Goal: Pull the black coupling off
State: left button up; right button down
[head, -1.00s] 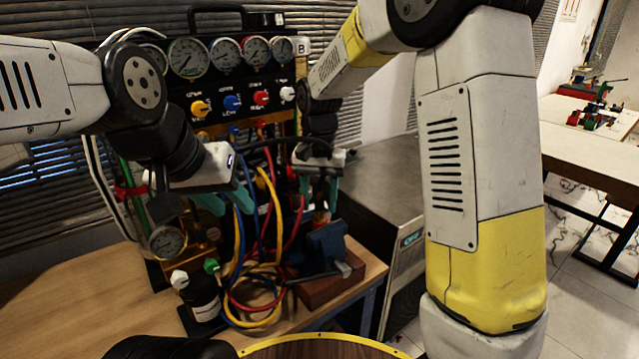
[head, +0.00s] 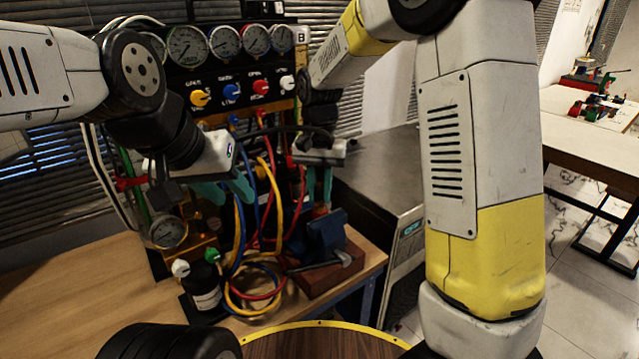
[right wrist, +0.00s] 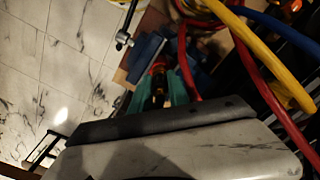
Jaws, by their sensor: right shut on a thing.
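My right gripper (head: 319,197) points down at the vise (head: 326,230), its teal fingers shut on a small part that I take to be the black coupling (right wrist: 159,84). The fingers and shadow hide most of it. In the right wrist view, my right gripper (right wrist: 161,78) has an orange-red and brass-coloured fitting (right wrist: 158,66) just beyond its fingers, at the blue vise jaws. I cannot tell whether the coupling is still seated on that fitting. My left gripper (head: 228,193) is open and empty, in front of the hoses.
A panel with gauges (head: 188,46) and coloured knobs stands behind. Red, blue and yellow hoses (head: 262,285) loop beside the vise's wooden block (head: 330,278). A black bottle (head: 204,284) and lower gauge (head: 168,232) stand left. The table's front left (head: 80,290) is clear.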

aim_at(319, 181)
jog(key=shift+r, duration=0.2)
jog(key=shift+r, duration=2.35)
